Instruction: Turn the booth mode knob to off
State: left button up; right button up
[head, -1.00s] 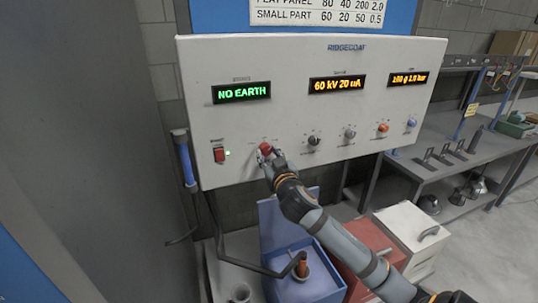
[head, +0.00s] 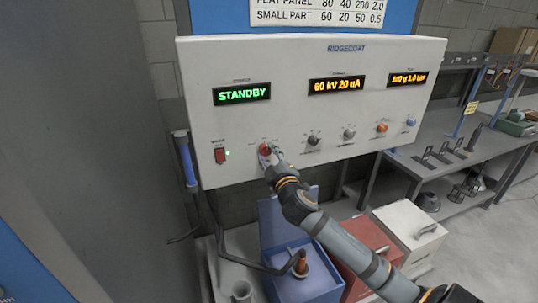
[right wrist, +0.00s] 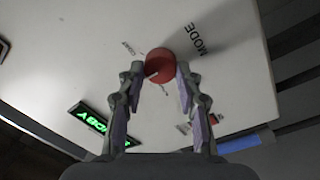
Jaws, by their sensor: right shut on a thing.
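The red mode knob (head: 265,149) is on the lower left of the white control panel (head: 215,120). In the right wrist view the knob (right wrist: 159,62) sits between my fingertips, beside the printed word MODE, with a pale pointer mark on its face. My right gripper (head: 270,158) is shut on it; in the right wrist view the gripper's (right wrist: 160,75) two fingers lie on either side of the knob. The green display (head: 242,94) reads STANDBY. My left gripper is not in view.
Other knobs, including a dark one (head: 313,139) and an orange one (head: 381,127), run to the right. A blue box (head: 312,272) and a red box (head: 366,258) stand below the panel.

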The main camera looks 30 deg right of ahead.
jog(key=shift+n, duration=0.3)
dwell(0.4)
jog(key=o, duration=1.2)
jog(key=shift+c, duration=0.2)
jog(key=shift+s, duration=0.1)
jog(key=v, duration=0.7)
jog(key=shift+s+a, duration=0.1)
jog(key=shift+s, duration=0.05)
jog(key=shift+f, duration=0.1)
